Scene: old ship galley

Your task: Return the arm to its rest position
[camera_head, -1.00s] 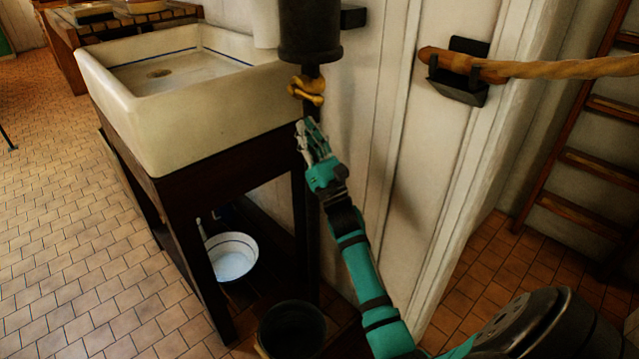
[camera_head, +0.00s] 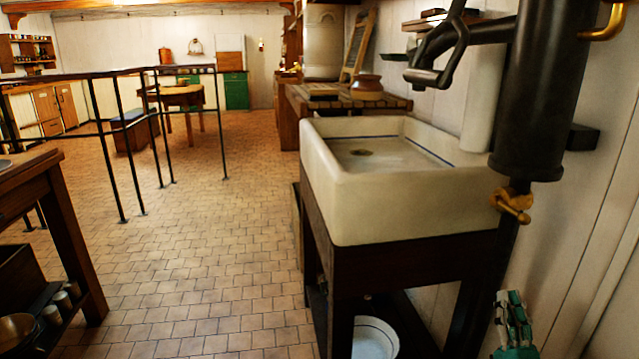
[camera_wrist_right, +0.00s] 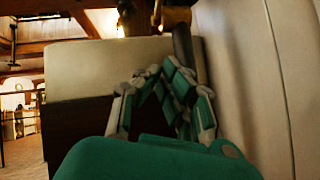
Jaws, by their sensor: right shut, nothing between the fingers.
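My right gripper (camera_head: 513,318) shows at the lower right of the head view, green and grey, below the brass tap and beside the dark pipe. It is shut and empty. In the right wrist view its fingers (camera_wrist_right: 165,80) meet in front of the sink's side. The rest of my right arm is out of the head view. My left gripper is not in view.
A white sink (camera_head: 400,205) on a dark stand is left of my right gripper. A black pump (camera_head: 545,90) with a brass tap (camera_head: 512,204) rises above it. A white basin (camera_head: 375,338) sits below. Black railings (camera_head: 110,140) cross the left. The tiled floor (camera_head: 220,270) between is clear.

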